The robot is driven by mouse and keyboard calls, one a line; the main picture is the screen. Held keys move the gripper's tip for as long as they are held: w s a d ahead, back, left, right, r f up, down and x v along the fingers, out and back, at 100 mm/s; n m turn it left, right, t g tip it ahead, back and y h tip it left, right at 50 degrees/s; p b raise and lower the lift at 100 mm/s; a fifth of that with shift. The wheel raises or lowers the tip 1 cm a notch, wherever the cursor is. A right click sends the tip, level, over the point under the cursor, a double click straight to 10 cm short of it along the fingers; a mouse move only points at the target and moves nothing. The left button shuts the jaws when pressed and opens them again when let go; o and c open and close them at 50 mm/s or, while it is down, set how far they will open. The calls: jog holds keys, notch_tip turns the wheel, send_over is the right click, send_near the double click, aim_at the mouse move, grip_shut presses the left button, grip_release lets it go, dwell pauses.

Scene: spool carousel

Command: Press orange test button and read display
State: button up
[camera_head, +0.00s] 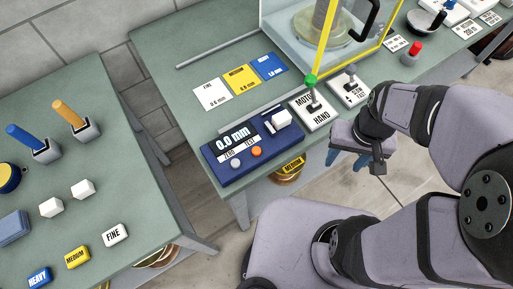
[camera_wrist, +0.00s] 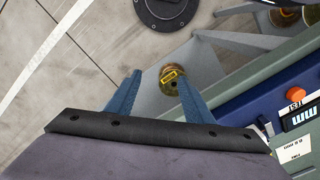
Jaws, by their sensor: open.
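The orange test button (camera_head: 256,151) sits on the front of a blue gauge box (camera_head: 213,172) on the right-hand bench. The display (camera_head: 233,138) on that box reads 0.0 mm. A grey button (camera_head: 235,162) marked zero is left of the orange one. In the wrist view the orange button (camera_wrist: 296,96) shows at the right edge, beside the word TEST, with part of the display's "mm" below it. My gripper (camera_head: 347,161) is open and empty, right of the box and beyond the bench's front edge. Its two blue fingers (camera_wrist: 156,88) are spread apart in the wrist view, clear of the button.
A motor/hand switch (camera_head: 313,108) with a green knob and a second lever plate (camera_head: 350,88) stand right of the box. A clear yellow-edged enclosure (camera_head: 325,35) is behind. Spools hang under the bench. The left bench (camera_head: 105,190) holds labelled blocks and tools.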

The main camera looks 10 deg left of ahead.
grip_shut()
dwell(1.5)
